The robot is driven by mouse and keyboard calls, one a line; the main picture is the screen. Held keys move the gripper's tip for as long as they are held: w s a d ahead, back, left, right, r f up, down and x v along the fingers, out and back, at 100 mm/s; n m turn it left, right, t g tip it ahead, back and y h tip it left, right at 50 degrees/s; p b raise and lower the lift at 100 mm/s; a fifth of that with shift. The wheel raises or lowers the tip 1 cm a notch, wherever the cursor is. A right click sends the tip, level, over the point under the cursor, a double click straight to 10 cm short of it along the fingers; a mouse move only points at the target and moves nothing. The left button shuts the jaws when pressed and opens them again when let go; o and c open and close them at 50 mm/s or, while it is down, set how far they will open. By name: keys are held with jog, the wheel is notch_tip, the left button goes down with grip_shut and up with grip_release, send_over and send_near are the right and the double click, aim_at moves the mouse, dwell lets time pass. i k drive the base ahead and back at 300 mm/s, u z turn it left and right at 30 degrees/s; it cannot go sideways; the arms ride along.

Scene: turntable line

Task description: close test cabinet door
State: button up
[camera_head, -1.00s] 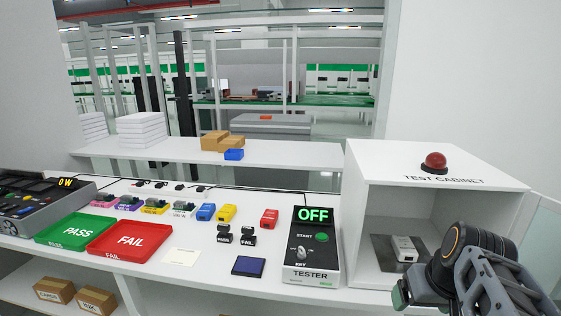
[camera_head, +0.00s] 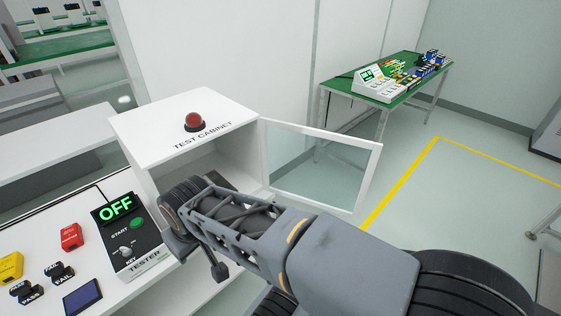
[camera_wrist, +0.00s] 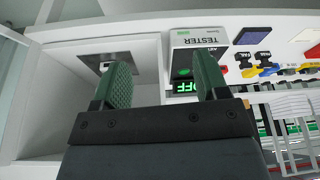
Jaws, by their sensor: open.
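The test cabinet (camera_head: 200,108) is a white box with a red dome lamp on top. Its door (camera_head: 322,165), a white frame with a clear pane, stands wide open, swung out to the right from the cabinet's right edge. My arm crosses in front of the cabinet's opening and hides its lower part. In the wrist view my gripper (camera_wrist: 163,72) is open and empty, its two green-padded fingers apart. The cabinet (camera_wrist: 75,145) shows there upside down, with a metal plate and a small white unit (camera_wrist: 104,66) inside. My gripper is apart from the door.
The tester (camera_head: 128,235), showing OFF, stands left of the cabinet on the white bench. A red box (camera_head: 71,237) and a dark blue pad (camera_head: 82,297) lie further left. A green table (camera_head: 375,85) with devices stands behind. The floor right of the door is clear.

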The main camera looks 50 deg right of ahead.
aim_at(376, 147)
jog(key=u, duration=2.4)
jog(key=k, duration=3)
jog(key=z, duration=0.5)
